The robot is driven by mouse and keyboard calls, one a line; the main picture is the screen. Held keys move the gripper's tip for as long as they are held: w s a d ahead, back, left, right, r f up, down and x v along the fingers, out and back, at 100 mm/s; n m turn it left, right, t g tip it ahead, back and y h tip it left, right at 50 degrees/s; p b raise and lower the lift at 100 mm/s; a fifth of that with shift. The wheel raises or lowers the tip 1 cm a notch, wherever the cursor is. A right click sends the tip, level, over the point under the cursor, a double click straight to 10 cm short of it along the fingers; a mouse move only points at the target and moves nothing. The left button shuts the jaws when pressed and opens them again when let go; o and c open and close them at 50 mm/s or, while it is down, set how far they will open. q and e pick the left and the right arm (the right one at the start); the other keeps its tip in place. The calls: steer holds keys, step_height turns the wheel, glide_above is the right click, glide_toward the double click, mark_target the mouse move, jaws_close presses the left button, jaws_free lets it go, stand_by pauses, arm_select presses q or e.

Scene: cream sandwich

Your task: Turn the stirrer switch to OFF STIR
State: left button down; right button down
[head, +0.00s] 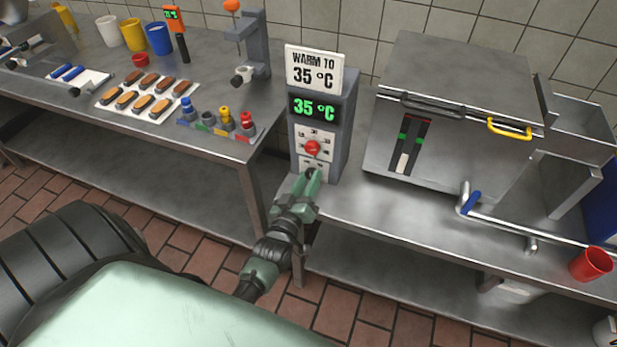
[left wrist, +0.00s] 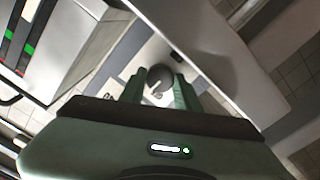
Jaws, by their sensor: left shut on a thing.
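The grey control box (head: 347,130) stands at the left end of the right-hand counter. A red dial (head: 312,148) sits on its front, with a small plate below it. My left gripper (head: 311,176) is at this lower plate. In the left wrist view its green fingers stand on either side of a round dark knob (left wrist: 160,77), the stirrer switch, and are shut on it. A light mark shows on the knob. Its lettering is too small to read, and the fingers hide part of the plate. My right gripper is not in view.
A green display (head: 314,108) reads 35 °C under a sign (head: 315,70) reading WARM TO 35 °C. A large steel tank (head: 450,110) with a yellow handle stands right of the box. A red cup (head: 591,263) is at the counter's right. A tray (head: 110,106) of biscuits lies on the left table.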

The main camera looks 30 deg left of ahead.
arm_select(q)
steer(key=n, duration=0.4)
steer(key=shift+n, duration=1.6)
steer(key=c, duration=1)
jaws_free()
